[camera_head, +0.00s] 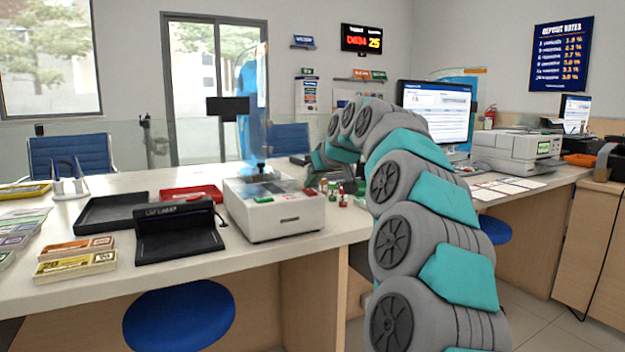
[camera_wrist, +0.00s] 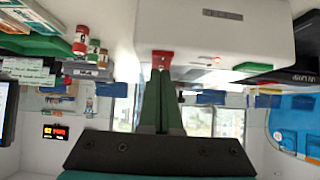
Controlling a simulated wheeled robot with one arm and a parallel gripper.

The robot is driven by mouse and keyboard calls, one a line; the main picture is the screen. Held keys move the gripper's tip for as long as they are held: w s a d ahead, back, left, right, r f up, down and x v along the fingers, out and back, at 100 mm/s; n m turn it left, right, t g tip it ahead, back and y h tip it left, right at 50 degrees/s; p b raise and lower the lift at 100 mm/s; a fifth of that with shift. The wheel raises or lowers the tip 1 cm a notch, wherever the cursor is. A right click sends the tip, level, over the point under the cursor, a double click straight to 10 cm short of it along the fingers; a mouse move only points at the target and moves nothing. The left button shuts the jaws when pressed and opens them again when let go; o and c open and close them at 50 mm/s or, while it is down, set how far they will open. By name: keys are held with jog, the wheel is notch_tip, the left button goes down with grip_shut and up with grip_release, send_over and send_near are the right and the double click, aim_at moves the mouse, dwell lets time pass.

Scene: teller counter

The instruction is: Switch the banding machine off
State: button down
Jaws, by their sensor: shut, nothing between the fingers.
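The banding machine (camera_head: 272,222) is a white box on the counter, with a green button (camera_head: 263,199) near its left front edge and a red button (camera_head: 310,192) near its right edge. In the tilted wrist view the machine (camera_wrist: 215,30) fills the top, with the red button (camera_wrist: 162,60) in the middle and the green button (camera_wrist: 250,67) to the right. A small red light (camera_wrist: 216,60) glows between them. My gripper (camera_wrist: 160,75) is shut and empty, its fingertips right at the red button. I cannot tell whether they touch it.
A black UV lamp unit (camera_head: 178,235), a black tray (camera_head: 110,212) and a red tray (camera_head: 190,192) stand left of the machine. Small stamps or bottles (camera_head: 343,195) stand to its right. Banknote bundles (camera_head: 75,265) lie at the front left.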

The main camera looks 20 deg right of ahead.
jog(key=shift+w+p, duration=0.1)
jog(key=shift+p, duration=0.4)
jog(key=shift+f+g, duration=0.2)
jog(key=shift+g, duration=0.1)
jog(key=shift+w, duration=0.1)
jog(key=shift+w+r+p, duration=0.3)
jog(key=shift+w+p, duration=0.35)
